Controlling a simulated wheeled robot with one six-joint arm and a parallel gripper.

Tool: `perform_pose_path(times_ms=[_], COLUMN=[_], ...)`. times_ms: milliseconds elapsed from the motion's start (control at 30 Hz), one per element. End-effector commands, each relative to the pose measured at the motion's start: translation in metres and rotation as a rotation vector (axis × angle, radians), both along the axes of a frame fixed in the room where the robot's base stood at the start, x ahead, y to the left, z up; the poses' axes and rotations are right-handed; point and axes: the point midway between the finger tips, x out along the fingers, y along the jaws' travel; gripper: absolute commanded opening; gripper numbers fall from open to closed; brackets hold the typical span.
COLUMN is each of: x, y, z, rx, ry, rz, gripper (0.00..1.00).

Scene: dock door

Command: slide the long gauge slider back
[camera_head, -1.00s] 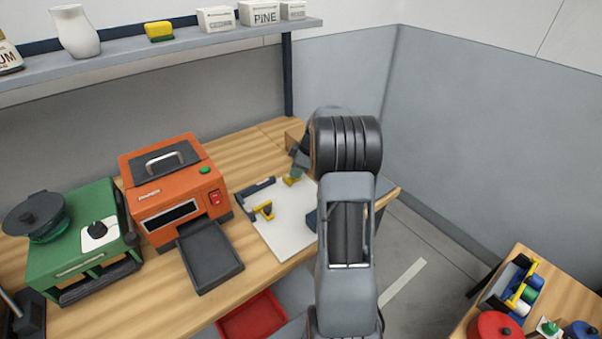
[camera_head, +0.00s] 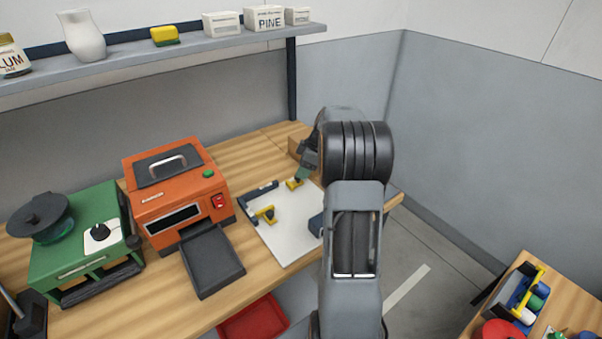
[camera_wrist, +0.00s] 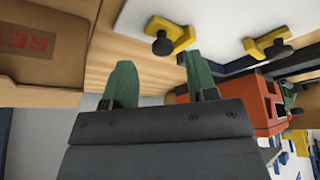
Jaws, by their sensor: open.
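A white gauge board (camera_head: 287,237) lies on the wooden bench, with a dark rail (camera_head: 261,189) at its far left. Two yellow sliders with dark knobs sit on it: a nearer one (camera_head: 266,214) and a farther one (camera_head: 294,184). In the wrist view one yellow slider (camera_wrist: 178,33) is above the fingers and another (camera_wrist: 270,46) is to the right. I cannot tell for sure which is the long one. My gripper (camera_wrist: 160,80) has green fingers, apart and empty, close to the farther slider. Contact is not visible. My wrist partly hides the board's right side.
An orange machine (camera_head: 178,190) with a dark tray (camera_head: 212,262) stands left of the board, and a green unit (camera_head: 85,240) beyond it. A cardboard box (camera_wrist: 40,45) is close beside my gripper. A shelf (camera_head: 130,52) runs above the bench.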

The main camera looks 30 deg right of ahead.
Motion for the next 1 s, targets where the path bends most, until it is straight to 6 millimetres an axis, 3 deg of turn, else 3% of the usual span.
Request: perform_pose_path(times_ms=[200,500,700,1000], x=[-0.012,-0.024,-0.028,-0.029], y=[-0.014,-0.027,-0.030,-0.031], z=[0.044,0.087,0.099,0.101], rx=[-0.003,-0.003,-0.001,-0.001], ry=[-0.005,-0.001,-0.001,-0.001], rz=[-0.002,-0.001,-0.001,-0.001], gripper=[0.53,0.53,0.53,0.53])
